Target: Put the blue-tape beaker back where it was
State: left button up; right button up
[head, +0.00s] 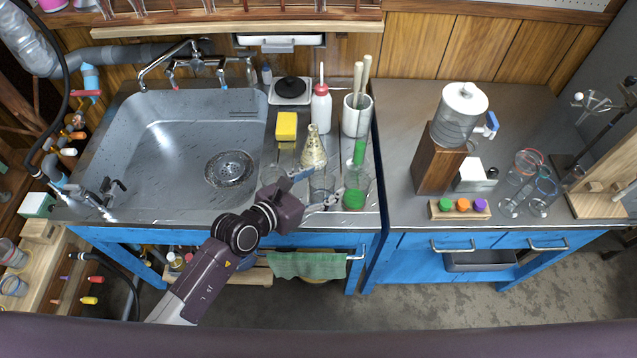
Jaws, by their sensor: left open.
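A clear beaker with a blue band (546,188) stands on the right-hand counter, close beside a beaker with a red band (528,161). My left gripper (318,188) is open over the front edge of the sink counter. Its fingers are at a clear glass beaker (321,182); I cannot tell whether they touch it, and no tape colour shows on this glass. My left gripper is far to the left of the blue-banded beaker. My right gripper is not in view.
A glass holding a green brush (356,190) stands just right of my left gripper.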

pick_arm(q)
jog(key=v, duration=1.2)
jog(key=shift+r, duration=0.1)
